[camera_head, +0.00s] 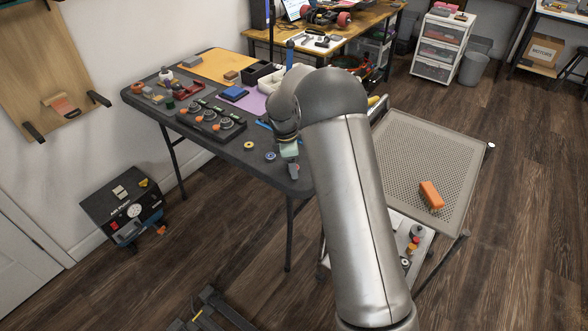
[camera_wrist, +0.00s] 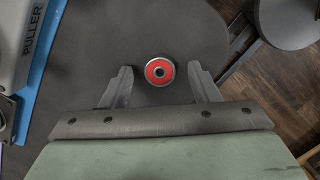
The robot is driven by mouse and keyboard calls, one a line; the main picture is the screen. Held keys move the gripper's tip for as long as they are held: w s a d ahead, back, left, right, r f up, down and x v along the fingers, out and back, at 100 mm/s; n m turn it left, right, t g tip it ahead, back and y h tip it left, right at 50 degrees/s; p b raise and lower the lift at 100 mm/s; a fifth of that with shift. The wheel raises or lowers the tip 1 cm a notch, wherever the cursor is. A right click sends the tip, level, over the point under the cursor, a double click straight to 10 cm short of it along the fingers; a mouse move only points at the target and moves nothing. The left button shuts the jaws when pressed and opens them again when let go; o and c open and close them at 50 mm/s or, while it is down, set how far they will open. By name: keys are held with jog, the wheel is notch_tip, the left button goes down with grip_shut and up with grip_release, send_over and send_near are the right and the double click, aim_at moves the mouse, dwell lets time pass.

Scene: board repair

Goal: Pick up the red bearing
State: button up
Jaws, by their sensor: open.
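The red bearing (camera_wrist: 159,71) is a small disc with a red face, a metal rim and a dark centre hole. It lies flat on the dark table top in the wrist view. My gripper (camera_wrist: 160,68) is open, with one finger on each side of the bearing and a visible gap on both sides. How far above the table the fingertips are is hard to tell. In the head view my gripper (camera_head: 293,170) points down over the table's near right corner. I cannot make out the red bearing there; the gripper and arm likely hide it.
A yellow ring (camera_head: 249,145) and a blue ring (camera_head: 270,155) lie left of my gripper on the dark table (camera_head: 190,133). A blue-edged tool marked PULLER (camera_wrist: 32,60) lies at the wrist view's left. A mesh-topped cart (camera_head: 425,165) stands right of the arm.

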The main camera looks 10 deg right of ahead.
jog(key=c, duration=1)
jog(key=shift+c, duration=0.2)
